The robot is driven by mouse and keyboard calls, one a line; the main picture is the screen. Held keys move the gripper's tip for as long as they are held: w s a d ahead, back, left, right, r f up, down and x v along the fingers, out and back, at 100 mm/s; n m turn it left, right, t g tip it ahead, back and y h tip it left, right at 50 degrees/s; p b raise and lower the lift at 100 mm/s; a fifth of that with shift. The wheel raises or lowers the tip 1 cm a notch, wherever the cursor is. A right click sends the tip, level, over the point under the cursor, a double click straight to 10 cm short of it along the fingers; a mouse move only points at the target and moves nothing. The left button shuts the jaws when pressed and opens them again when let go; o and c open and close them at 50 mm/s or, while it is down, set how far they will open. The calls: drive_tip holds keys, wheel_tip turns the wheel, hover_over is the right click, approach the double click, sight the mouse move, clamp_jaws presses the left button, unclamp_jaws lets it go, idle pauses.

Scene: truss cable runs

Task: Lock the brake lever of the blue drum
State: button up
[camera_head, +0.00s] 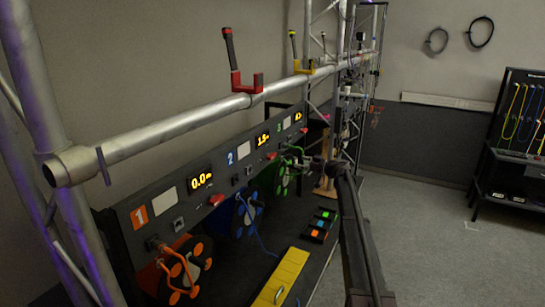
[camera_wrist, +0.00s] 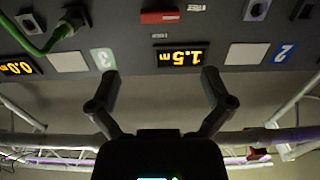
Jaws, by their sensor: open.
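The blue drum (camera_head: 247,212) sits under the panel marked 2 in the head view, with a blue cable trailing from it. Its red brake lever (camera_head: 271,156) is on the panel below the 1.5 m display. In the upside-down wrist view the red lever (camera_wrist: 160,17) lies horizontal above that display (camera_wrist: 180,56), beside a label that reads FREE. My gripper (camera_wrist: 160,74) is open and empty, its fingers spread below the display and apart from the lever. In the head view my gripper (camera_head: 308,163) is small and dark near the green drum (camera_head: 283,178).
The orange drum (camera_head: 185,265) is at the near left. A green cable (camera_wrist: 42,38) plugs into the panel in the wrist view. A truss tube (camera_head: 200,112) with red and yellow clamps runs above the panel. A yellow box (camera_head: 280,280) and a coloured button pad (camera_head: 319,225) lie on the bench.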

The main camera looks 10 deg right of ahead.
sight(274, 156)
drive_tip(key=shift+a, duration=0.1)
drive_tip(key=x, duration=1.3)
drive_tip(key=shift+w+a, duration=0.25)
drive_tip(key=c, duration=0.9)
